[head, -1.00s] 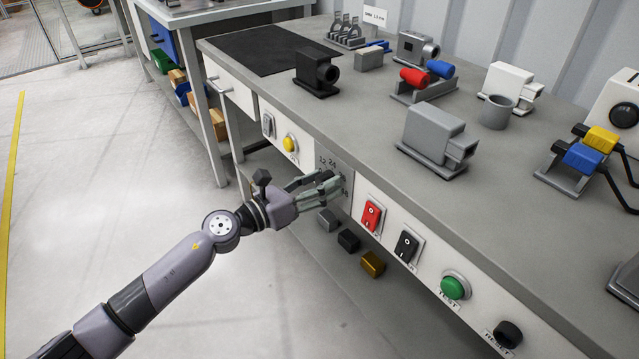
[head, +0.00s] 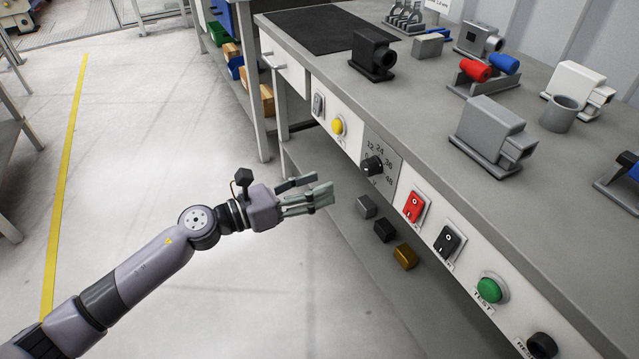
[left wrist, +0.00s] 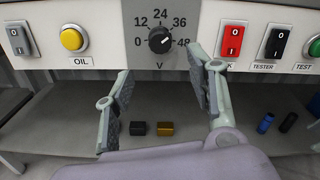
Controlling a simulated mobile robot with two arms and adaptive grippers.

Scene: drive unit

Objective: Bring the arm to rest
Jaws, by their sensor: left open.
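My left gripper (head: 322,196) is open and empty in the head view. It hangs in free air in front of the workbench, left of the panel and clear of it. In the left wrist view the two fingers of the gripper (left wrist: 160,95) stand wide apart with nothing between them. Beyond them is the black rotary knob (head: 372,165) on its voltage dial, which also shows in the left wrist view (left wrist: 160,40). Its white mark points to the upper right there. My right gripper is in neither view.
The front panel carries a yellow button (head: 338,126), a red switch (head: 414,206), a black switch (head: 448,241) and a green button (head: 489,290). Small blocks, one of them gold (head: 405,257), lie on the lower shelf. The floor (head: 130,170) to the left is open.

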